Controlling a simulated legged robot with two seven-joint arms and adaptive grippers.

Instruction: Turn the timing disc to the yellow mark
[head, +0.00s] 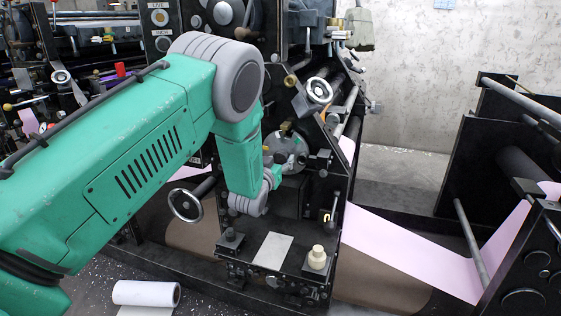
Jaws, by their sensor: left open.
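The timing disc appears to be the round grey plate (291,146) on the dark machine front, in the middle of the head view. Small coloured spots show on it, but they are too small to tell which is the yellow mark. My green left arm comes in from the left and bends down to a wrist just below and left of the disc. My left gripper (279,163) is open at the disc's lower left edge and covers part of it. I cannot tell whether its fingers touch the disc. My right gripper is out of view.
A handwheel (186,204) stands left of my wrist, and another handwheel (319,90) sits above the disc. A ledge with a pale plate (273,250) and a cream knob (317,257) lies below. A pink web (410,248) runs right. A white roll (146,293) lies on the floor.

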